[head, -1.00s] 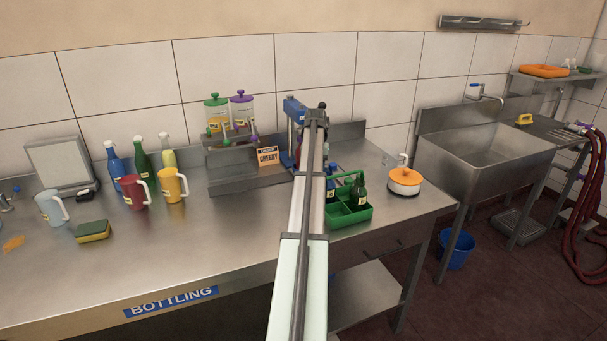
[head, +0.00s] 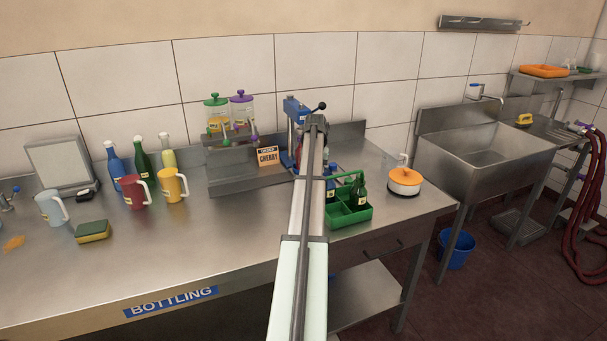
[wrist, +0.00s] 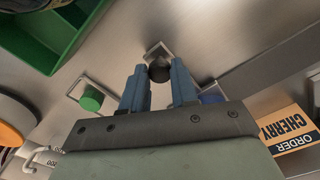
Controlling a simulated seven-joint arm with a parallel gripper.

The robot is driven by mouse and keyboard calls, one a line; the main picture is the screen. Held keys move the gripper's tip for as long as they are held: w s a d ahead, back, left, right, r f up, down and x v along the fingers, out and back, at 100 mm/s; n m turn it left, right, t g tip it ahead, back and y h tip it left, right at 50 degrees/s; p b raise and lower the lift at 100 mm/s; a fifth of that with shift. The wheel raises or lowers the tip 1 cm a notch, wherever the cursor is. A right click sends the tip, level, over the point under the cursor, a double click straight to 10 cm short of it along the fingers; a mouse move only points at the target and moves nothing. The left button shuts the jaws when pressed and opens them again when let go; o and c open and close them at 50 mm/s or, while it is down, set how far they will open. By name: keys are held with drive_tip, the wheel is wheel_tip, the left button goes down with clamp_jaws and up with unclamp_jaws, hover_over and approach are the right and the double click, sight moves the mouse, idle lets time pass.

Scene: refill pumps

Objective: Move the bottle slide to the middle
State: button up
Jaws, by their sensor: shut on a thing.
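In the wrist view my gripper (wrist: 158,68) has its two blue fingers on either side of a black round knob (wrist: 160,73), which I take to be the bottle slide's handle. The fingers are shut on it. The knob sits by a small metal plate; a green round piece (wrist: 92,99) lies to its left and a blue piece (wrist: 211,98) to its right, partly hidden by my finger. In the head view my arm hides the gripper and the slide. The blue press (head: 292,112) with a black-knobbed lever stands behind. The slide's exact position cannot be told.
The order card reading cherry (head: 268,156) and two dispensers (head: 228,115) are to the left. Mugs and bottles stand farther left.

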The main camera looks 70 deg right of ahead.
drive_tip(key=shift+w+a, duration=3.75)
drive_tip(key=shift+w, duration=0.05)
drive_tip(key=shift+c, duration=0.3)
drive_tip(key=o, duration=0.9)
drive_tip(key=shift+o, duration=0.2)
wheel_tip(320, 180, up, 14)
drive_tip(key=shift+f, duration=0.1)
